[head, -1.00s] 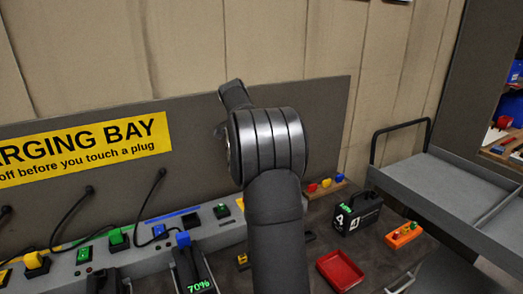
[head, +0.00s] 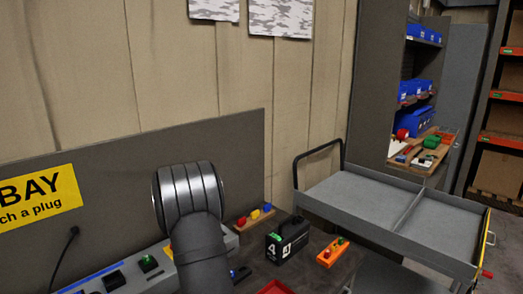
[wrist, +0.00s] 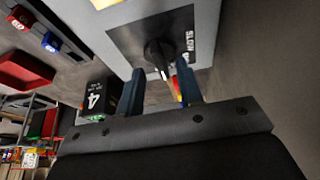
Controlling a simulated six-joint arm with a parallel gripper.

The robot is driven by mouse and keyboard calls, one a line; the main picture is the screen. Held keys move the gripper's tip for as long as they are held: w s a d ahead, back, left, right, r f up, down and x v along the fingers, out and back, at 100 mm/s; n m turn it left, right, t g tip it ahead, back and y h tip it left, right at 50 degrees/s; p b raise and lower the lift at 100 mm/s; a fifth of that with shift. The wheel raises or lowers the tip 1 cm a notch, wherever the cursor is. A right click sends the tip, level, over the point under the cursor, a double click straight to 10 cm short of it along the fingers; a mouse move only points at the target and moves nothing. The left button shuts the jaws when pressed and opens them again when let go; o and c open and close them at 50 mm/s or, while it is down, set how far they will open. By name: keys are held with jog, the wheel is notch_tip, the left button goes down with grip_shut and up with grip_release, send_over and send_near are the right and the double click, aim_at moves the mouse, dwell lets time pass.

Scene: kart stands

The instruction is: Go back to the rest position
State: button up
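My gripper (wrist: 160,72) shows in the wrist view with its two dark blue fingers apart and nothing held between them. Beyond the fingertips is a black knob (wrist: 157,52) on a dark plate lettered "SLOW" (wrist: 190,42). I cannot tell how far the fingertips are from the knob; no contact is visible. In the head view my arm rises in front of the charging bench (head: 128,273), and my gripper is out of sight there.
A black box marked 4 (head: 287,242), an orange block (head: 331,252), a red tray (head: 275,288) and a rack of coloured pieces (head: 254,216) lie right of my arm. A grey cart (head: 350,193) stands beyond. A grey back panel (head: 130,165) rises behind.

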jog(key=shift+x, duration=0.9)
jog(key=v, duration=1.7)
jog(key=x, duration=1.7)
jog(key=shift+f, duration=0.15)
jog(key=shift+s+d+n+y, duration=0.1)
jog(key=shift+n+y, duration=0.2)
jog(key=shift+n, duration=0.6)
jog(key=n+y, duration=0.1)
jog(key=n, duration=0.1)
jog(key=n+t+y, duration=0.1)
jog(key=n, duration=0.2)
jog(key=shift+s+d, duration=0.1)
jog(key=shift+d, duration=0.1)
jog(key=shift+o, duration=0.3)
